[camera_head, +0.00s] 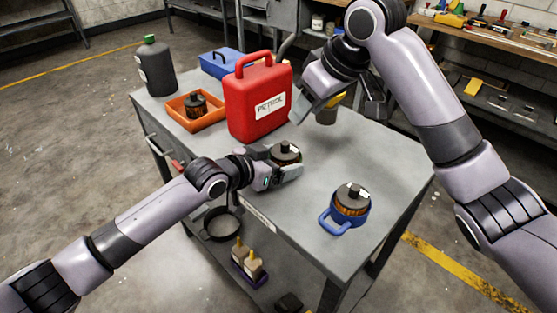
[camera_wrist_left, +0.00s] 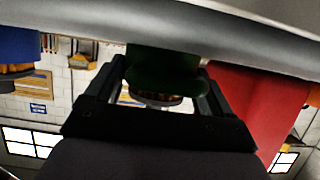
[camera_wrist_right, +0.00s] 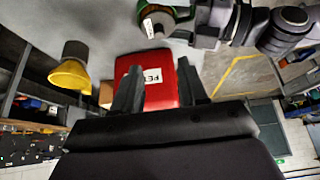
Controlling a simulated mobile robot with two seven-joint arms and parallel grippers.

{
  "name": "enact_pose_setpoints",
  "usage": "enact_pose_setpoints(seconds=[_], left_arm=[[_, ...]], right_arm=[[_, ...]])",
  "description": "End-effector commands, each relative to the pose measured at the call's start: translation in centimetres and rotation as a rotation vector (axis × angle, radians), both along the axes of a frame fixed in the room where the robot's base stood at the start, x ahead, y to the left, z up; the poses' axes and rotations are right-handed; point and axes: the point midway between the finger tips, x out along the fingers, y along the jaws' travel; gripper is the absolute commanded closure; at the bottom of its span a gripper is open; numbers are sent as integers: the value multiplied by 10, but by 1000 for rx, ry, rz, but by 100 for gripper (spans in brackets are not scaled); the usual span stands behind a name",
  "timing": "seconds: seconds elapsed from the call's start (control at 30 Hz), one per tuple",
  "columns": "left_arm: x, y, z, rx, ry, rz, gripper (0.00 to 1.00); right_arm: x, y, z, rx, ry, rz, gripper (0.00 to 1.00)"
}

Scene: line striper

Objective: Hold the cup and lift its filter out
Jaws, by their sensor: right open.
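A green cup (camera_wrist_left: 163,62) with a black-topped filter (camera_head: 286,150) in it stands near the middle of the grey table. My left gripper (camera_head: 287,172) has its fingers around the cup's sides, close against it in the left wrist view; the head view mostly hides the cup wall. The filter, with a white label, also shows in the right wrist view (camera_wrist_right: 157,25). My right gripper (camera_head: 340,108) is open and empty, above the table, behind and to the right of the cup. In the right wrist view its fingers (camera_wrist_right: 160,88) frame the red can below.
A red petrol can (camera_head: 258,100) stands behind the cup. A blue cup with another filter (camera_head: 350,200) is at the front right. An orange tray (camera_head: 181,120) holding a filter, a blue box (camera_head: 221,63) and a dark bottle (camera_head: 155,68) are at the back left.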

Motion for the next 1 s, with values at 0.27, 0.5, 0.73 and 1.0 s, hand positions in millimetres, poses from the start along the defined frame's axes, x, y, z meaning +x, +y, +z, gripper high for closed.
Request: enact_pose_setpoints(seconds=[0.27, 0.5, 0.73, 1.0], left_arm=[[0, 0, 0, 0, 0, 0, 49], [0, 0, 0, 1, 1, 0, 49], [0, 0, 0, 1, 1, 0, 49], [0, 0, -1, 1, 1, 0, 49]], right_arm=[[-1, 6, 0, -4, 19, -38, 53], [-4, 28, -4, -30, 100, -267, 53], [-4, 39, -9, -56, 143, -559, 53], [-1, 41, -12, -60, 143, -764, 53]])
